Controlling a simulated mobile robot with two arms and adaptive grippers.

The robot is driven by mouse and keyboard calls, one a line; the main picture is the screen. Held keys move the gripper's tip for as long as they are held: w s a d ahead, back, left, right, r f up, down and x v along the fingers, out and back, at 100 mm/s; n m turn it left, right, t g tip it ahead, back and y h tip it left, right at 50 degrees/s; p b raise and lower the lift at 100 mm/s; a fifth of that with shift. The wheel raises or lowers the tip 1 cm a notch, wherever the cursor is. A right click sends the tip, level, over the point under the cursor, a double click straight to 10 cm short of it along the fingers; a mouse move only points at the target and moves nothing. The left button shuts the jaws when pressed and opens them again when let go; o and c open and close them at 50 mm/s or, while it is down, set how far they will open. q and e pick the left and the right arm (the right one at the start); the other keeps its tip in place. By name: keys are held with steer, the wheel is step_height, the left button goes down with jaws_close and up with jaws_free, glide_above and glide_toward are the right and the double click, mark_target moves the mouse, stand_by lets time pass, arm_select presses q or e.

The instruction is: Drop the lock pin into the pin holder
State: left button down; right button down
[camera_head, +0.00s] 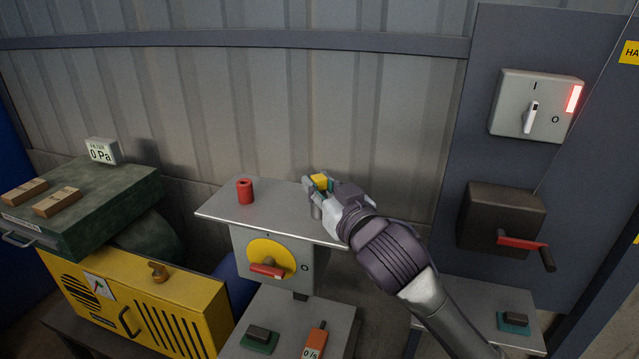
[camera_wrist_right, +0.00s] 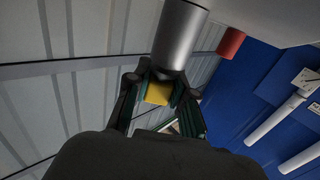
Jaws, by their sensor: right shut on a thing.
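My right gripper (camera_head: 322,184) is shut on a yellow piece, which I take to be the lock pin (camera_head: 320,180). In the right wrist view, the yellow piece (camera_wrist_right: 158,93) sits between the fingertips (camera_wrist_right: 158,95). It is right at the end of a grey metal cylinder (camera_wrist_right: 181,38), apparently the pin holder. In the head view the grey cylinder (camera_head: 316,209) stands upright on the metal top plate, directly under the fingers and partly hidden. I cannot tell whether part of the pin is inside the cylinder. My left gripper is not in view.
A red hollow cylinder (camera_head: 245,191) stands on the same metal plate (camera_head: 222,209), left of the gripper. A yellow dial with a red handle (camera_head: 267,271) is below. A yellow cabinet (camera_head: 205,308) is at left, wall switch boxes (camera_head: 536,105) at right. The plate's middle is clear.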

steer(key=shift+f, duration=0.25)
steer(key=c, duration=0.9)
jaws_free()
steer(key=v, duration=1.2)
